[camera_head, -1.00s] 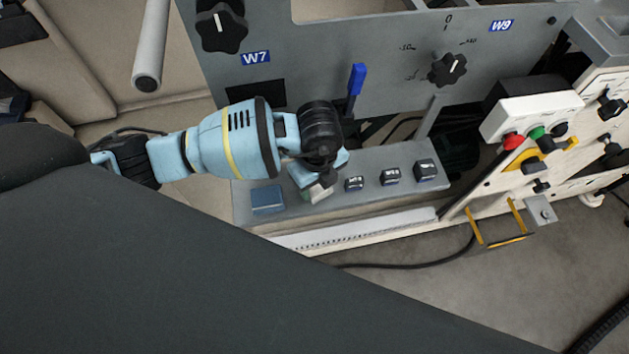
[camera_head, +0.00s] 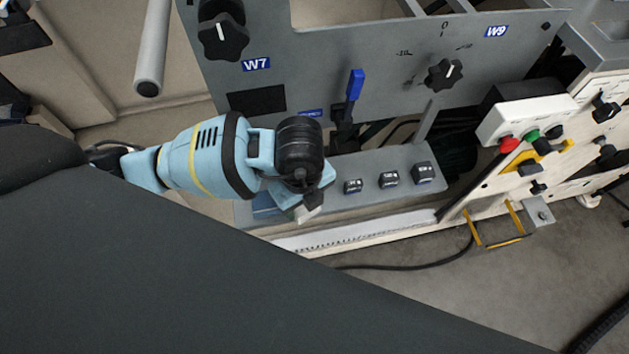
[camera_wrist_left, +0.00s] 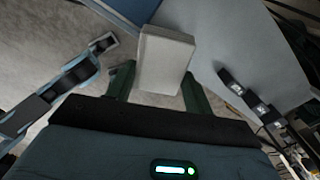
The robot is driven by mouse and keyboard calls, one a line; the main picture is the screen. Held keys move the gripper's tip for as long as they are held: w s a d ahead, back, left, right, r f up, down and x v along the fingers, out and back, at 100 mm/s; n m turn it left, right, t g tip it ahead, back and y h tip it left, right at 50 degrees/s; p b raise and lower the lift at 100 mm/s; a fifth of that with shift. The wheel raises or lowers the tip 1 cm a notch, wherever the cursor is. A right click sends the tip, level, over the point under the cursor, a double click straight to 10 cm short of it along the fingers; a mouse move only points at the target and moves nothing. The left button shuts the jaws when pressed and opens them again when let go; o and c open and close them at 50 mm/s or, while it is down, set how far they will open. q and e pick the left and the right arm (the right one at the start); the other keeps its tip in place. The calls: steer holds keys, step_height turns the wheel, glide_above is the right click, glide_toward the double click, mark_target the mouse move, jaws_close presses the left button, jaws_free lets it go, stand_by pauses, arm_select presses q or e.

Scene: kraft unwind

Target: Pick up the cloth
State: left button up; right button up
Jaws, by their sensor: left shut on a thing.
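My left gripper (camera_head: 308,205) reaches in from the left, over the left part of a grey ledge (camera_head: 385,158). In the left wrist view its two green fingers are shut on a pale grey, block-shaped folded piece (camera_wrist_left: 163,58), which looks like the cloth. A small part of this cloth also shows below the wrist in the head view (camera_head: 314,199). It appears held above the ledge; the exact gap cannot be told. My right gripper is not in view.
A flat blue item (camera_head: 262,206) lies on the ledge's left end, partly hidden by my arm. Three small dark blocks (camera_head: 389,179) stand on the ledge to the right. A blue-handled lever (camera_head: 355,84) rises behind. A control box (camera_head: 530,115) stands at right.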

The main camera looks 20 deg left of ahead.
arm_select(q)
steer(key=s, duration=0.9)
steer(key=shift+s+a+r, duration=0.3)
steer(key=shift+s+r, duration=0.1)
steer(key=shift+r, duration=0.05)
